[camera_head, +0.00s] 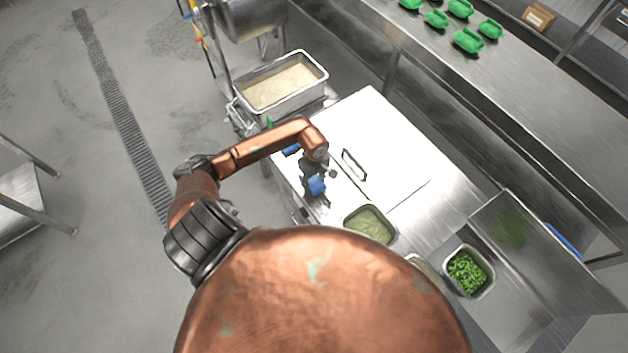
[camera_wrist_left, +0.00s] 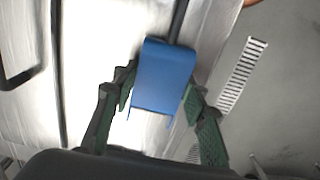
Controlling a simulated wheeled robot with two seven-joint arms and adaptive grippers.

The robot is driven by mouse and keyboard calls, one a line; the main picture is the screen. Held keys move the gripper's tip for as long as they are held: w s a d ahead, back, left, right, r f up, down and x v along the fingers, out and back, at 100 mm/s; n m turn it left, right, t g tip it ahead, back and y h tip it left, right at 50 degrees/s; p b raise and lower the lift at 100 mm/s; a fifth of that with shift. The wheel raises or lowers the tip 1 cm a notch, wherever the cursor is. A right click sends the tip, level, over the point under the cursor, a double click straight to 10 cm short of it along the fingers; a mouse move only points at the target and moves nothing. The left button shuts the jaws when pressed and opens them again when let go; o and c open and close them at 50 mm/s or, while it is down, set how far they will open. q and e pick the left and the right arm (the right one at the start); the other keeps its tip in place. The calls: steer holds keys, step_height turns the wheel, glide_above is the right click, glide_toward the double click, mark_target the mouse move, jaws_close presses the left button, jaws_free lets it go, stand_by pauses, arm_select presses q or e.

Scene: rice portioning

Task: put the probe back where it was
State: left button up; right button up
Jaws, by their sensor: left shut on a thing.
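A blue block with a dark rod sits between the fingers of my left gripper (camera_head: 316,178); I take it to be the probe (camera_head: 317,187). In the left wrist view the probe (camera_wrist_left: 165,78) lies between the green-padded fingers of the left gripper (camera_wrist_left: 160,92), with its dark rod running up out of frame. The gripper is shut on it, over the near left part of the white-topped counter (camera_head: 385,135). I cannot tell whether the probe touches the counter. Another small blue piece (camera_head: 291,150) shows beside my left arm. My right gripper is not in view.
A steel tub of rice (camera_head: 322,72) stands at the back left of the counter. A dark handle (camera_head: 354,164) lies right of the gripper. A tub of pale green food (camera_head: 369,224) is near, and a tub of green pieces (camera_head: 467,272) stands right. Green containers (camera_head: 467,41) sit on the far bench.

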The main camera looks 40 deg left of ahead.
mark_target(314, 182)
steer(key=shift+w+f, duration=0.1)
arm_select(q)
steer(key=o, duration=0.7)
steer(key=shift+f, duration=0.15)
steer(key=o, duration=0.4)
steer(key=shift+o, duration=0.2)
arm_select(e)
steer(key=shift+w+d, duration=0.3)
arm_select(q)
steer(key=shift+r, duration=0.2)
steer(key=shift+w+r, duration=0.1)
steer(key=shift+r, duration=0.25)
step_height(314, 182, up, 11)
steer(key=b, duration=0.3)
steer(key=shift+r, duration=0.15)
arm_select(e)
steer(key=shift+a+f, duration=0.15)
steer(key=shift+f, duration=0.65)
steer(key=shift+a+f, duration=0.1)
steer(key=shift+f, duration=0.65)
